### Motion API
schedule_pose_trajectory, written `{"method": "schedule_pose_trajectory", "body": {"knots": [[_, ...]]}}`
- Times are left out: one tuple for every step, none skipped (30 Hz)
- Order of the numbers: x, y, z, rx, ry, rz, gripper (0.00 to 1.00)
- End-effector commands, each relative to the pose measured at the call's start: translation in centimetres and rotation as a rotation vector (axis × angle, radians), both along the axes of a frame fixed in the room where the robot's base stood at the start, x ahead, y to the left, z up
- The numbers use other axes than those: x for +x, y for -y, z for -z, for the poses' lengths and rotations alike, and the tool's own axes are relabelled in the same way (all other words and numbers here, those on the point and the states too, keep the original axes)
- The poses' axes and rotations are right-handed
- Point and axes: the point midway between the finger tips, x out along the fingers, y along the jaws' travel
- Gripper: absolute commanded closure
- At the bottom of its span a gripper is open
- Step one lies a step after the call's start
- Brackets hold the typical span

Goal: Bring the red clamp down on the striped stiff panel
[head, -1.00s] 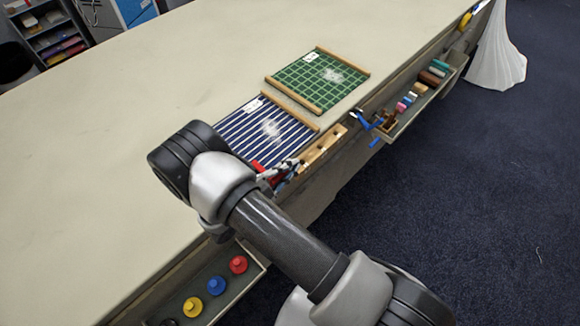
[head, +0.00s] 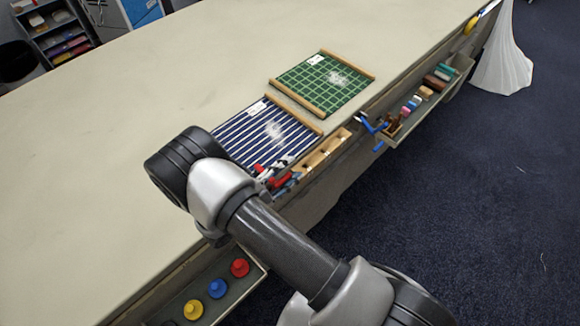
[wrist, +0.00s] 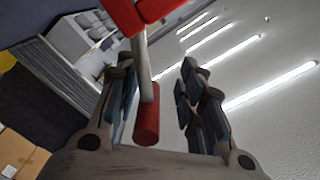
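The striped panel (head: 262,128), blue with white lines, lies flat at the table's front edge with a white smudge on it. The red clamp (head: 258,168) is at the panel's near edge, partly hidden by my arm and gripper. In the wrist view, the clamp's red handle (wrist: 147,118) and grey bar stand between my fingers, with a larger red part above them. My gripper (wrist: 155,72) is open around the handle: it is close to the left finger, with a gap to the right finger. In the head view my gripper (head: 275,174) is at the table edge.
A green gridded panel (head: 320,84) lies beyond the striped one. A blue clamp (head: 370,124) hangs at the table edge. The left tabletop is clear.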

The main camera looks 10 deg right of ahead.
Motion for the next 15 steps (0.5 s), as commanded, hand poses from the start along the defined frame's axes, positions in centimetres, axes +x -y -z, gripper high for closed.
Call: {"method": "schedule_pose_trajectory", "body": {"knots": [[-0.5,-1.3,-0.1,0.003,0.004,-0.013,0.65],[-0.8,-1.8,-0.1,0.003,0.005,-0.015,0.65],[-1.3,-2.6,-0.1,0.004,0.006,-0.015,0.65],[-1.7,-3.1,-0.1,0.004,0.006,-0.016,0.65],[-2.1,-3.7,-0.1,0.005,0.007,-0.016,0.65],[-2.6,-4.4,-0.1,0.005,0.006,-0.017,0.65],[-3.0,-5.0,-0.1,0.006,0.007,-0.017,0.65],[-3.3,-5.5,-0.2,0.006,0.007,-0.018,0.65],[-3.8,-6.1,-0.2,0.006,0.007,-0.017,0.65],[-4.1,-6.6,-0.2,0.007,0.008,-0.018,0.65],[-4.4,-6.9,-0.2,0.006,0.008,-0.016,0.65],[-4.8,-7.4,-0.2,0.007,0.007,-0.016,0.65],[-5.0,-7.7,-0.2,0.006,0.007,-0.014,0.65],[-5.3,-8.0,-0.2,0.005,0.007,-0.013,0.65],[-5.5,-8.3,-0.2,0.004,0.007,-0.014,0.65]]}}
